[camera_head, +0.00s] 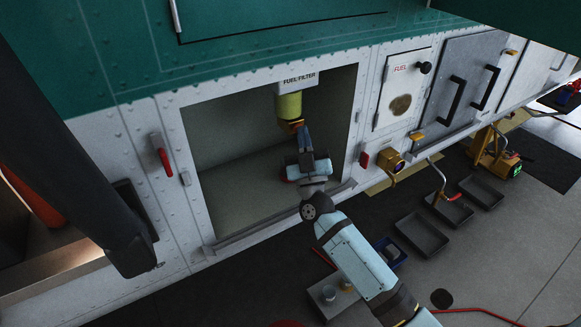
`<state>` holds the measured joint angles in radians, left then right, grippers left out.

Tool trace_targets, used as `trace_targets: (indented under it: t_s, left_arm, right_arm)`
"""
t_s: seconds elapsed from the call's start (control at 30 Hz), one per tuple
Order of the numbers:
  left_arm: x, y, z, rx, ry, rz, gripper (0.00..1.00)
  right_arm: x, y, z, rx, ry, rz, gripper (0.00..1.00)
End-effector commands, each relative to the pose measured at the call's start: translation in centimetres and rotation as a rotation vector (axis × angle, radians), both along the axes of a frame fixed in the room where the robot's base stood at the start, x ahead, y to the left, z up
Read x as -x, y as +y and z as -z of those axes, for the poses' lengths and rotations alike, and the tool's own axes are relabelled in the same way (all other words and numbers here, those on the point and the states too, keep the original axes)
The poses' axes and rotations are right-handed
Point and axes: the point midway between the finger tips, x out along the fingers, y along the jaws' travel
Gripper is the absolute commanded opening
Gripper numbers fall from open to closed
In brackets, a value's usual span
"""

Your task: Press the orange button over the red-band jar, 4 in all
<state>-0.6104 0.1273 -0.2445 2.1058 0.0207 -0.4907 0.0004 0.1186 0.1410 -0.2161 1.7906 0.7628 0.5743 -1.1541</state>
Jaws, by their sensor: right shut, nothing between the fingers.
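A yellow-green fuel filter (289,105) hangs from the top of the open bay, under a "FUEL FILTER" label. A small orange part (290,127) shows at its lower end; I take it for the button, but it is small and partly dark. My right gripper (303,131) is shut and empty. It points up beside the orange part, and I cannot tell whether it touches it. A bit of red (289,178) shows behind my right wrist; it may be the red-band jar, mostly hidden. My left gripper is not in view.
The bay's bottom lip (250,237) runs below my right arm. To the right are a fuel panel (402,90), a dark-handled door (466,85) and a yellow-rimmed fitting (391,160). Grey trays (421,236) lie on the floor. A dark bar fills the left side.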

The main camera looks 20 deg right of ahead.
Motion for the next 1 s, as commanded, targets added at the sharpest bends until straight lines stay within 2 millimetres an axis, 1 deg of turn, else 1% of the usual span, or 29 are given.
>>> trace_targets:
  t_s: [0.2,0.53,1.0]
  left_arm:
    - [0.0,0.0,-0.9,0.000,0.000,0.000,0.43]
    - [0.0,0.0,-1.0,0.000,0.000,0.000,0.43]
    - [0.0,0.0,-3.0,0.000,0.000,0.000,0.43]
  right_arm:
    - [0.5,-0.2,-0.3,0.000,0.001,0.000,0.00]
    - [0.8,-0.2,-0.1,0.000,0.001,0.000,0.00]
    - [5.4,-0.8,-0.2,0.000,0.001,0.001,0.00]
